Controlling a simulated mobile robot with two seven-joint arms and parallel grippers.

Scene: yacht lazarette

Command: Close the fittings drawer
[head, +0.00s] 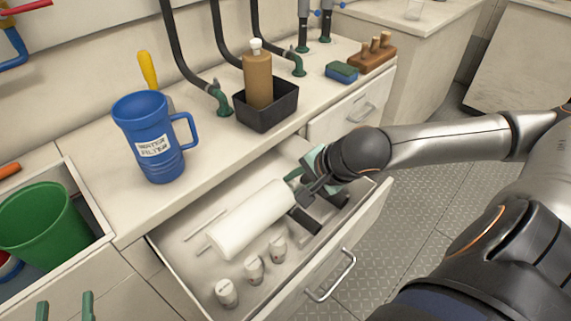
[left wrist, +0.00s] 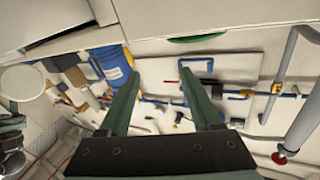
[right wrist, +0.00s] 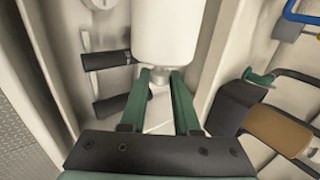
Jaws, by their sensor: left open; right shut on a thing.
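The fittings drawer (head: 352,233) stands open under the counter, its front panel and metal handle (head: 331,278) out toward the walkway. A white cylinder (head: 240,220) lies in it, with several small white fittings (head: 254,268) and dark-ended cylinders (head: 304,220).
A blue mug (head: 150,140) stands on the counter above the drawer, near a black tray (head: 268,108) with a brown bottle. A green bucket (head: 42,225) sits in an open compartment at left. Another closed drawer (head: 345,115) is farther back.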

